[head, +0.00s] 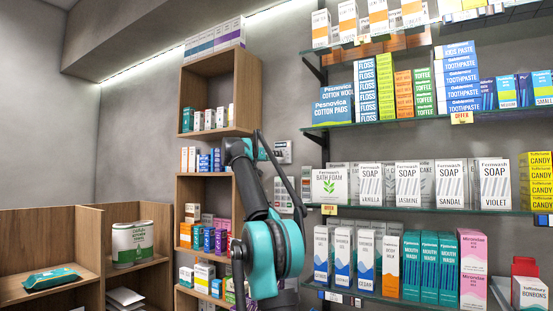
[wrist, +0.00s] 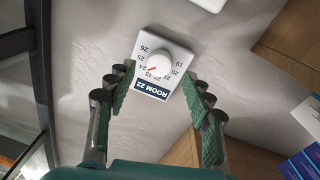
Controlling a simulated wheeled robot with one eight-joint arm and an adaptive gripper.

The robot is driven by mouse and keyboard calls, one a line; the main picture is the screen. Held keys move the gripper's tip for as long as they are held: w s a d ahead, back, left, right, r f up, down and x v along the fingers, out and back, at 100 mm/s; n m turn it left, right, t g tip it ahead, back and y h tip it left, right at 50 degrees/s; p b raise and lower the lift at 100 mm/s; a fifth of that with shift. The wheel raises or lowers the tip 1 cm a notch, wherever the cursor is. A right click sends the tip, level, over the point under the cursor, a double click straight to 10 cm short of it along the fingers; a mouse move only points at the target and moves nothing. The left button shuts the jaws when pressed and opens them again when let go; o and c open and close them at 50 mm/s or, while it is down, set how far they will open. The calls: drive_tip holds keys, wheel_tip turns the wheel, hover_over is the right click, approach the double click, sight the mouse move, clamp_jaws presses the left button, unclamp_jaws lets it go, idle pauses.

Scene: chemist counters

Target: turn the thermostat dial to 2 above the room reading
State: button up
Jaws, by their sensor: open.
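The thermostat (wrist: 177,48) is a small white plate on the grey wall, seen turned in the wrist view. Its round white dial (wrist: 161,62) has a red mark at its lower left, near the 23 and 24; I cannot tell exactly which number it meets. Printed numbers ring the dial, and a dark label (wrist: 152,89) reads ROOM 22. My gripper (wrist: 158,84) is open and empty, its green-padded fingers to either side of the thermostat's lower part in the picture, with no visible contact with the dial. In the head view my arm hides the gripper's fingers.
A wooden shelf unit (head: 212,185) with boxes stands left of my arm. Glass shelves (head: 420,207) of soap and bottles are close on the right. A pale panel (head: 283,152) is on the wall beside my arm.

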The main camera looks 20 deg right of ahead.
drive_tip(key=v, duration=0.8)
drive_tip(key=shift+f, duration=0.1)
